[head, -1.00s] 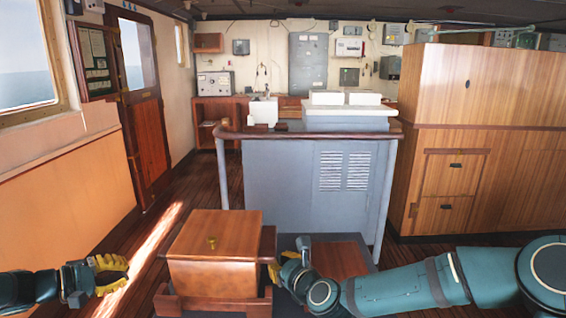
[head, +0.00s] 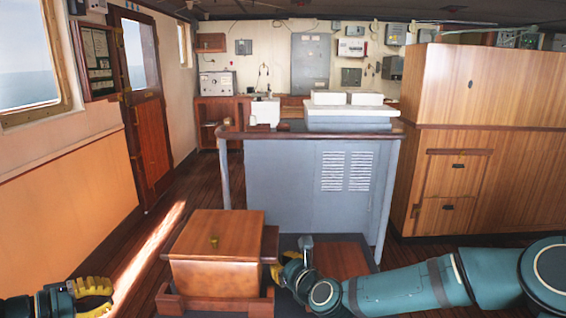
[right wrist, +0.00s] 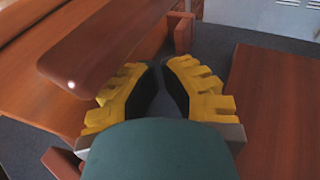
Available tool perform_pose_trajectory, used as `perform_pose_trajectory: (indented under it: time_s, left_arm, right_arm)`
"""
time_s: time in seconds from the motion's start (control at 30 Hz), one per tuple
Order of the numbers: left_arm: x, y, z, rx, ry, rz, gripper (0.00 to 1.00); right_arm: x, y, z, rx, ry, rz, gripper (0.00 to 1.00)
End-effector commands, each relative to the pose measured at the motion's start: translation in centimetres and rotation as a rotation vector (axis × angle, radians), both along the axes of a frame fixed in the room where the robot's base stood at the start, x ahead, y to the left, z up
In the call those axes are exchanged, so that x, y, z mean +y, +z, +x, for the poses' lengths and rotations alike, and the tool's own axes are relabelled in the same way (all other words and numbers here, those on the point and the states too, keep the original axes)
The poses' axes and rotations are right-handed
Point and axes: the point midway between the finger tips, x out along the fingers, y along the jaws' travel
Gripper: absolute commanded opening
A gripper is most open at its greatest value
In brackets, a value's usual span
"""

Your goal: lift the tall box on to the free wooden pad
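The tall box (head: 215,262), brown wood with a small brass knob on its lid, stands upright on a railed wooden base (head: 172,301) at the lower left centre. The free wooden pad (head: 342,260) lies bare to its right. My left gripper (head: 96,297) is open and empty, left of the box and apart from it. My right gripper (head: 276,272) is at the box's right side, between box and pad. In the right wrist view its fingers (right wrist: 157,70) are apart with dark floor between them. A rounded brown bar (right wrist: 110,45) lies close to the left finger; contact is unclear.
A grey console (head: 270,190) with a wooden handrail stands just behind the box and pad. Wooden cabinets (head: 470,190) stand at the right. The plank floor (head: 165,240) on the left is clear. My right arm crosses in front of the pad.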

Motion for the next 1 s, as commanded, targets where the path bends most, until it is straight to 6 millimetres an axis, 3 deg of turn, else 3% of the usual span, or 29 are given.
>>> perform_pose_trajectory:
  time_s: [0.37,1.0]
  left_arm:
    - [0.0,0.0,0.0,0.0,0.0,0.0,0.0]
    - [0.0,0.0,0.0,0.0,0.0,0.0,0.0]
  right_arm:
    - [-0.1,-0.5,-0.1,0.004,0.0,0.0,0.0]
    - [-2.2,0.1,-2.7,0.006,-0.003,-0.001,0.0]
